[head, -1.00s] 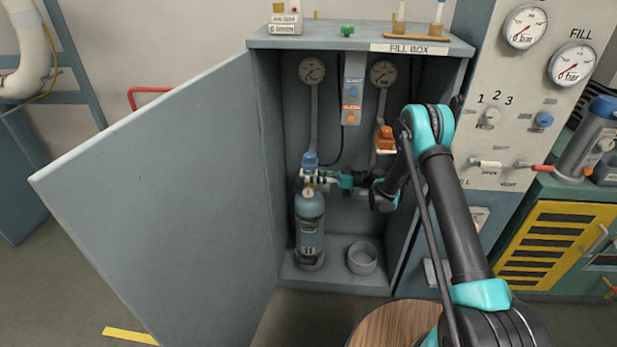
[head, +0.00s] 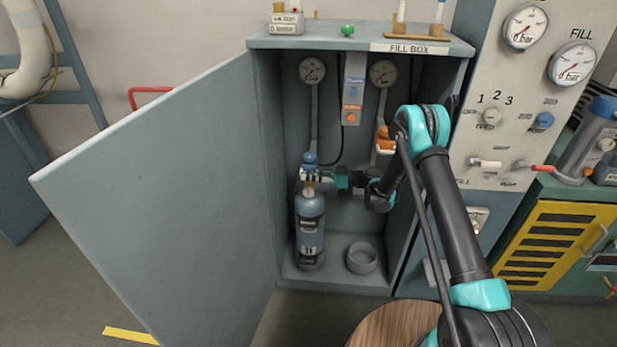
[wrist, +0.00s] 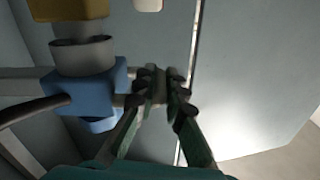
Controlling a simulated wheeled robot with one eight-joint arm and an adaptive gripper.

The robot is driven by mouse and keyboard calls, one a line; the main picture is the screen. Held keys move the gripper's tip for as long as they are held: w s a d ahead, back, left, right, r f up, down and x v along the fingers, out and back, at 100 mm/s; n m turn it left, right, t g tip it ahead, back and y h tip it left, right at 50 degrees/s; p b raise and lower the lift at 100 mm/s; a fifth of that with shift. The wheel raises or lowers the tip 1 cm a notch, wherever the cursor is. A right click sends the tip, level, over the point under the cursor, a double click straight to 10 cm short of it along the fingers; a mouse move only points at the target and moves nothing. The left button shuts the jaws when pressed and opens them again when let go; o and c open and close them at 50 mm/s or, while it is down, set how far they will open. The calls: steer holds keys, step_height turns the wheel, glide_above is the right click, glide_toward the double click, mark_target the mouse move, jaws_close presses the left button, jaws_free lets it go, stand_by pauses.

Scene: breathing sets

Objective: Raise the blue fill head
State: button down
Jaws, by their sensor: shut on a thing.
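The blue fill head (head: 310,159) is at the top of a blue-grey cylinder (head: 310,227) standing upright inside the open fill box (head: 293,271). In the wrist view the fill head (wrist: 84,94) is a blue block left of my fingers, with a grey collar and a yellow part above it in the picture. My gripper (head: 318,177) reaches in from the right, level with the fill head's lower part. Its fingertips (wrist: 160,78) are shut on a small light-grey piece beside the blue block. The fingers partly hide that piece.
The box door (head: 165,195) stands open on the left. An orange fill head (head: 384,142) hangs to the right, partly behind my arm. A grey ring-shaped holder (head: 362,258) is on the box floor, empty. A dark hose runs down the back wall.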

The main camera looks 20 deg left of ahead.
mark_target(309, 166)
steer(key=shift+r, duration=2.3)
steer(key=c, duration=1.6)
jaws_free()
steer(key=v, duration=1.2)
steer(key=shift+f, duration=0.15)
